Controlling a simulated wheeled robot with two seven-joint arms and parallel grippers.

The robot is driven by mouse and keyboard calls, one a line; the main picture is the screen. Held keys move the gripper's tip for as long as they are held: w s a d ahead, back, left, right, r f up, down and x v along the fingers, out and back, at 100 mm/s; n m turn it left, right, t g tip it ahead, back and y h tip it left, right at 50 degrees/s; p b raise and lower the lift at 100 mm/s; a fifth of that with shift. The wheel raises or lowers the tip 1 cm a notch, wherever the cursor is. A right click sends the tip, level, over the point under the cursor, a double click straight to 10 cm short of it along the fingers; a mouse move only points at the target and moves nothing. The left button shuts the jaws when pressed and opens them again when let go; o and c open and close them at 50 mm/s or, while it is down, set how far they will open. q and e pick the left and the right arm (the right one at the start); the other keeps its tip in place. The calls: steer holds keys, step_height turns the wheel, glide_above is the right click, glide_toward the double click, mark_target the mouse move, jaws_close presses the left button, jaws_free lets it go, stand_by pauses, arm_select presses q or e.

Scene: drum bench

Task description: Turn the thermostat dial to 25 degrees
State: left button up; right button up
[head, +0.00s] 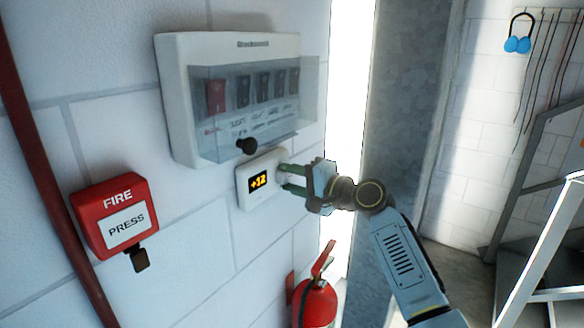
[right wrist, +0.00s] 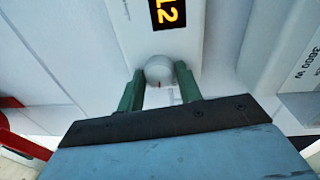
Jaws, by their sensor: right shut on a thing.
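The thermostat (head: 244,192) is a small white box on the white block wall, with an orange display reading +12. In the right wrist view the thermostat (right wrist: 130,25) fills the top middle, with part of its display visible. Its round white dial (right wrist: 159,70) sits below the display there. My right gripper (head: 286,177) reaches the right side of the thermostat in the head view. In the right wrist view its green fingers (right wrist: 159,85) stand on both sides of the dial and are shut on it. My left gripper is not in view.
A white breaker box (head: 180,100) with a clear cover and black knob hangs just above the thermostat. A red fire call point (head: 92,222) is to the left, beside a red pipe (head: 35,140). A red extinguisher (head: 316,302) stands below. Stairs are at the right.

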steer(key=m, duration=0.2)
steer(key=shift+m+p, duration=0.3)
steer(key=m, duration=0.4)
steer(key=shift+g+y, duration=0.3)
steer(key=m, duration=0.3)
steer(key=shift+w, duration=0.1)
steer(key=shift+d+m+g+y, duration=0.1)
steer(key=shift+m+g+y, duration=0.2)
steer(key=shift+m, duration=1.6)
steer(key=shift+f, duration=0.1)
steer(key=o, duration=0.7)
